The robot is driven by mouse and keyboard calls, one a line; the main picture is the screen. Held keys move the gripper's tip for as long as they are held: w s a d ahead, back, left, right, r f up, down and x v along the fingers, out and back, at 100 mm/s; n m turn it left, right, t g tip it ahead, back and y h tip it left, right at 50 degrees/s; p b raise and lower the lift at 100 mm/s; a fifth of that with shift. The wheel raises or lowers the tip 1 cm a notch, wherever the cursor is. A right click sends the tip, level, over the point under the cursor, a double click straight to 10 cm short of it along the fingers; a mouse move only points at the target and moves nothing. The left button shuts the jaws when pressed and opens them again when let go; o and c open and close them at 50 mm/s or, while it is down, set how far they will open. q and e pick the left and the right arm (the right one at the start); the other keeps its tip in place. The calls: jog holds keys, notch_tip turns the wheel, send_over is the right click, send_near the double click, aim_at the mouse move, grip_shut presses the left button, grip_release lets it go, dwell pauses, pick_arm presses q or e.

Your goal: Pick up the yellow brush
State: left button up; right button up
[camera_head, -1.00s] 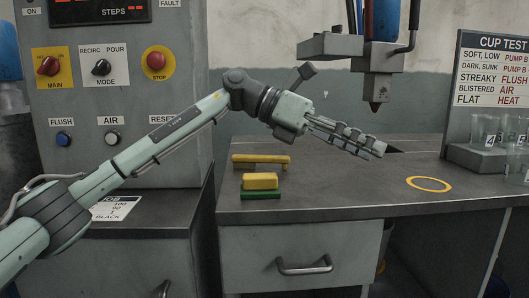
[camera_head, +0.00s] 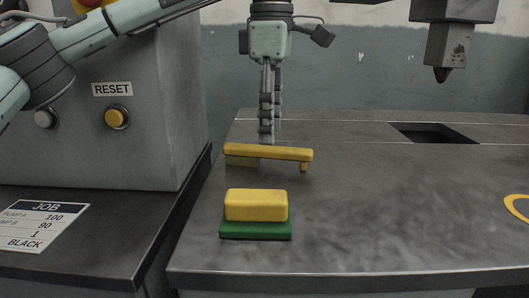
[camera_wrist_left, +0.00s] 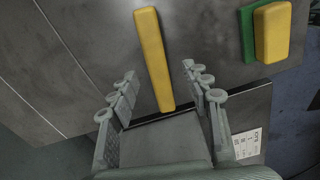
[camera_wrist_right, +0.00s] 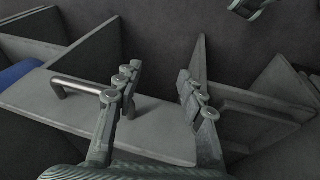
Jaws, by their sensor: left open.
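The yellow brush (camera_head: 268,152), a long bar with bristles under its left end, lies on the grey bench top behind the yellow-and-green block. My left gripper (camera_head: 266,140) points straight down just behind and above the brush. In the left wrist view, its open fingers (camera_wrist_left: 159,76) are on either side of the brush (camera_wrist_left: 154,60), with a gap to each side. In the head view, the fingertips are partly hidden behind the brush. My right gripper (camera_wrist_right: 156,80) shows only in its own wrist view, open and empty.
A yellow block (camera_head: 256,205) on a green pad (camera_head: 255,229) sits in front of the brush. A grey control cabinet (camera_head: 165,110) stands to the left. A nozzle (camera_head: 444,60) hangs at the upper right near a dark opening (camera_head: 434,133).

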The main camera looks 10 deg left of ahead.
aim_at(271, 147)
pick_arm(q)
jog(key=f, duration=0.5)
jog(key=shift+w+f, duration=0.1)
jog(key=shift+w, duration=0.1)
jog(key=shift+c, duration=0.6)
grip_shut()
